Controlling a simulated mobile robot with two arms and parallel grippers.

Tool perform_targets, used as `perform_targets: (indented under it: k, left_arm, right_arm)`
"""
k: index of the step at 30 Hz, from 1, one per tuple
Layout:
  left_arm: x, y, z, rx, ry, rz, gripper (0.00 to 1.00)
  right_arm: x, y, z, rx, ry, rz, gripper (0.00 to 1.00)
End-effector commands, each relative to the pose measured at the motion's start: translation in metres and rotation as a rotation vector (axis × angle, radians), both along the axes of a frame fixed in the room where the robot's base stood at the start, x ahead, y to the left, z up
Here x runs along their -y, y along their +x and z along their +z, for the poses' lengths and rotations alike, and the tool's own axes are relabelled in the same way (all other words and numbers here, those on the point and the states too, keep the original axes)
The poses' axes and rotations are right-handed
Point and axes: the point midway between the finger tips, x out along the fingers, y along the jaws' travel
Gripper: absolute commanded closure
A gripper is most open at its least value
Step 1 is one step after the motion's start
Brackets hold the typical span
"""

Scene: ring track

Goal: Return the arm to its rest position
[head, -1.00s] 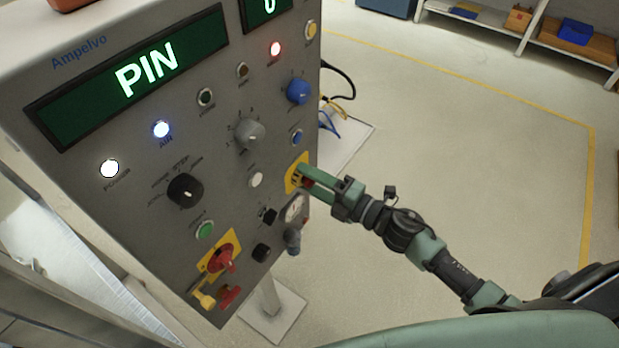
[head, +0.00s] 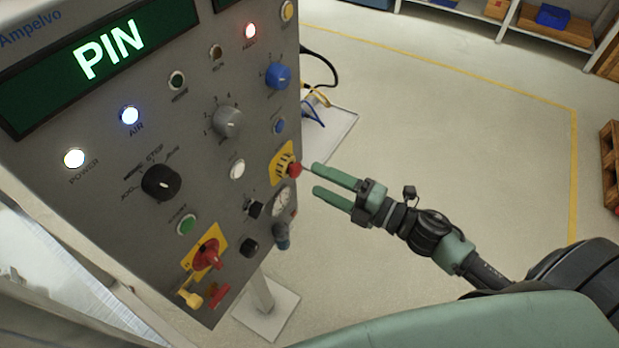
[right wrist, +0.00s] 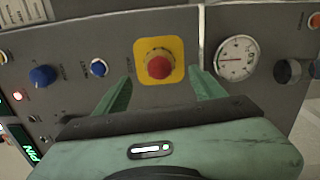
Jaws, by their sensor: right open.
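My right gripper (head: 316,179) is open and empty, just to the right of the control panel (head: 110,210) in the head view. Its two green fingers point at the red emergency button (head: 294,170) on its yellow plate, with a small gap between. In the right wrist view the red button (right wrist: 159,65) shows between and beyond the open fingers (right wrist: 160,92). My right arm reaches in from the lower right. My left gripper is not in view.
The panel carries several knobs and lamps, a gauge (head: 283,201) and a red switch with a yellow padlock (head: 190,298). Cables (head: 318,97) lie behind it. Open floor (head: 450,130) spreads to the right, with a shelf (head: 520,25) at the back and a wooden pallet (head: 609,160) at the right edge.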

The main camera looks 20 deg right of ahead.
Motion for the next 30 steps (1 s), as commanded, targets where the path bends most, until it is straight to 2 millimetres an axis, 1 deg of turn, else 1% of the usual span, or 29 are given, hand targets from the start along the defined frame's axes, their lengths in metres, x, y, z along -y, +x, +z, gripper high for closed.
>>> perform_targets:
  k: [4,17,20,22,23,25,26,27,28,29,30]
  left_arm:
    - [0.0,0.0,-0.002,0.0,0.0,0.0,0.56]
    - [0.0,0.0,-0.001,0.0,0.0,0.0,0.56]
    - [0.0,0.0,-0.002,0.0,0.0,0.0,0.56]
    - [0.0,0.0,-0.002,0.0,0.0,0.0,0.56]
    - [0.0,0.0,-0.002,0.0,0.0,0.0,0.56]
    - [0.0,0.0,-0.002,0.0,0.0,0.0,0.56]
    - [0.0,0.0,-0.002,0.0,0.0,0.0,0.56]
    - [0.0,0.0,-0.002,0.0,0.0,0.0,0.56]
    - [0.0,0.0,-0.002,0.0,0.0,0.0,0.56]
    - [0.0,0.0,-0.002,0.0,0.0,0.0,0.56]
    - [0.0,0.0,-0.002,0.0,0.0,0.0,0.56]
  right_arm:
    - [0.004,-0.005,0.0,0.001,-0.001,0.0,0.3]
    - [0.004,-0.004,0.001,0.001,-0.001,0.0,0.3]
    - [0.007,-0.002,-0.006,-0.018,0.011,-0.017,0.3]
    - [0.017,0.002,-0.023,-0.067,0.039,-0.058,0.3]
    - [0.023,0.005,-0.035,-0.099,0.057,-0.086,0.3]
    - [0.041,0.009,-0.07,-0.194,0.115,-0.171,0.3]
    - [0.05,0.01,-0.089,-0.244,0.146,-0.213,0.3]
    - [0.062,0.01,-0.117,-0.314,0.187,-0.276,0.3]
    - [0.071,0.008,-0.138,-0.37,0.221,-0.324,0.3]
    - [0.078,0.004,-0.16,-0.424,0.254,-0.372,0.3]
    - [0.088,-0.002,-0.189,-0.496,0.296,-0.435,0.3]
